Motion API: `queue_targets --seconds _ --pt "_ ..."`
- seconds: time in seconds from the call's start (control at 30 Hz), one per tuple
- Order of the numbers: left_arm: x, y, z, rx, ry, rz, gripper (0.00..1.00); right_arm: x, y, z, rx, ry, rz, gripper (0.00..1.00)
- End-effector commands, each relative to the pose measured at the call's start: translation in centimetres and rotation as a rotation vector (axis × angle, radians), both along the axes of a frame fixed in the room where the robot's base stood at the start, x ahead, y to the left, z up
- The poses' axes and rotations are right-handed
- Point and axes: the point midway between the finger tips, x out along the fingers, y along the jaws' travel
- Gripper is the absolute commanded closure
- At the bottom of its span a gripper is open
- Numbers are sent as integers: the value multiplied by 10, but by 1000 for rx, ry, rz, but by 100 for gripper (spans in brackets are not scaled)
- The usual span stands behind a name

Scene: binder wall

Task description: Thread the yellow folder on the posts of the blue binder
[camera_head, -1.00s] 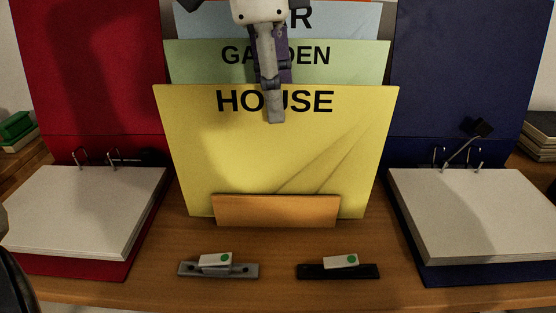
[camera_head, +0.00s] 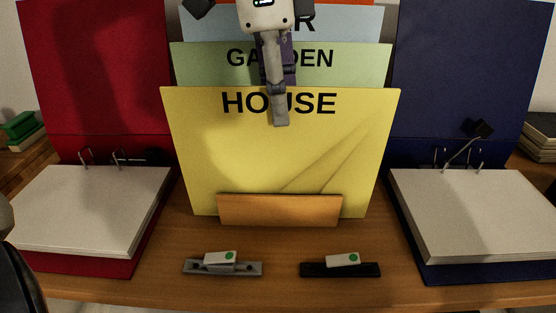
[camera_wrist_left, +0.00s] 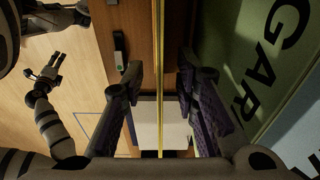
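The yellow folder (camera_head: 230,150) marked HOUSE stands upright behind a low orange-brown wooden front piece (camera_head: 279,210). My left gripper (camera_head: 283,98) comes down over its top edge, one finger in front and the other behind. In the left wrist view the yellow folder (camera_wrist_left: 160,60) is a thin edge between the two fingers (camera_wrist_left: 160,78), with a gap on both sides, so the gripper is open. The blue binder (camera_head: 455,70) lies open at the right; its posts (camera_head: 481,157) rise at the back of a white paper stack. My right gripper (camera_wrist_left: 46,78) shows small in the left wrist view.
The green GARDEN folder (camera_head: 345,65) and a light blue one (camera_head: 350,22) stand close behind. A red binder (camera_head: 95,70) lies open at the left with paper (camera_head: 90,205). A grey punch (camera_head: 222,265) and a black punch (camera_head: 340,268) lie in front. A black-tipped lever (camera_head: 481,129) sticks up by the blue posts.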

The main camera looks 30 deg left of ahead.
Motion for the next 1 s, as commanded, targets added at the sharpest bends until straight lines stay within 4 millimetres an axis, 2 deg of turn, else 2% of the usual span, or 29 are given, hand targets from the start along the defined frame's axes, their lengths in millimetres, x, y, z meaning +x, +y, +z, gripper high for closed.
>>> queue_targets --seconds 0.43,0.47,0.57,1.0 --pt "0 0 -1 1 -1 0 72 2 0 2 0 -9 0 60" --pt "0 0 -1 1 -1 0 77 2 0 2 0 -9 0 60" --pt "0 0 -1 1 -1 0 100 2 0 2 0 -9 0 60" --pt "1 0 -1 -1 0 0 100 1 0 1 0 -3 0 60"
